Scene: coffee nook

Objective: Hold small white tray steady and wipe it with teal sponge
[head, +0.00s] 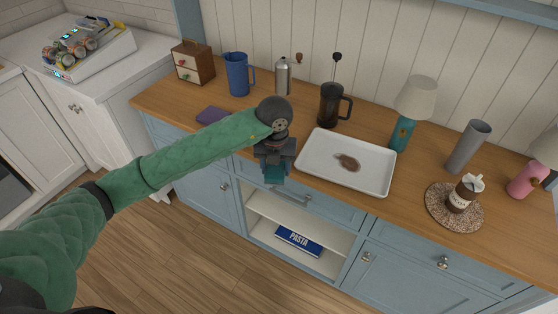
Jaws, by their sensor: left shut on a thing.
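The small white tray (322,172) lies flat on the wooden counter, with a brown smear (348,162) near its middle. My left gripper (274,164) is left of the tray and points down near the counter's front edge. It is shut on the teal sponge (274,174), which shows only partly below the fingers. Sponge and tray look apart. My right gripper is not in view, and nothing holds the tray.
Behind the tray stand a dark French press (329,105) and a teal lamp (403,132). To its right are a woven mat (437,211) with a jar (461,197) and a grey cylinder (467,148). A purple item (213,115) lies left on the counter (160,98).

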